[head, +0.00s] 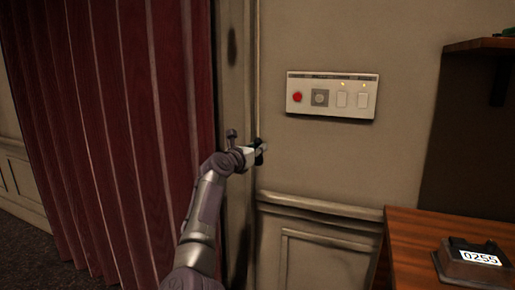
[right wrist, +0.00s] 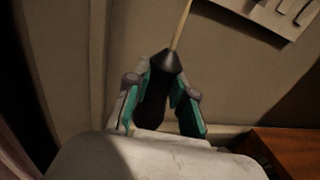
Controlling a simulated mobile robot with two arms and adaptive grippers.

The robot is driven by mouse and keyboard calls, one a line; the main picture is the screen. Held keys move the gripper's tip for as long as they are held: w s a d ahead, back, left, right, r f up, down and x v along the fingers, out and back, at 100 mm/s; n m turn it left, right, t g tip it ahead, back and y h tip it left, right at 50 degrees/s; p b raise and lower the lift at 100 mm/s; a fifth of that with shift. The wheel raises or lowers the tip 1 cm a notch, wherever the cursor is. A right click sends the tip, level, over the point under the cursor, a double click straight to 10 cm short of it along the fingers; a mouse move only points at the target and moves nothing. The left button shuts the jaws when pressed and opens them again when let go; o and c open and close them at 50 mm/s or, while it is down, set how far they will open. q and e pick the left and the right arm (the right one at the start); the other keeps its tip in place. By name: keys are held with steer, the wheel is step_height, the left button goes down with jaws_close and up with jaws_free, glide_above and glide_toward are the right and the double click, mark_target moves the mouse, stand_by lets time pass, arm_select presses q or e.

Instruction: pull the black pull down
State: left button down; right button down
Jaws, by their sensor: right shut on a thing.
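The black pull (right wrist: 167,64) is a dark cone on a thin pale cord (right wrist: 181,25), seen in the right wrist view. My right gripper (right wrist: 165,88) has its teal-lined fingers on both sides of the pull and is shut on it. The pull's lower part lies between the fingers and is partly hidden. In the head view my right gripper (head: 261,150) is in front of the wall, just right of the curtain and the door-frame-like trim, and largely covers the pull. My left gripper is not in view.
A white switch panel (head: 332,108) with a red button hangs on the wall, up and right of the gripper. A red curtain (head: 115,120) hangs at left. A wooden desk (head: 405,232) with a display box (head: 455,268) reading 0255 stands at lower right.

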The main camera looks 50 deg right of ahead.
steer(key=c, duration=1.4)
jaws_free()
steer(key=o, duration=0.4)
steer(key=shift+d+f, duration=0.15)
steer(key=shift+d, duration=0.05)
steer(key=shift+o, duration=0.2)
steer(key=shift+a, duration=0.1)
steer(key=s+a, duration=0.1)
steer(key=a, duration=1.1)
steer(key=shift+s, duration=0.25)
steer(key=shift+d, duration=0.1)
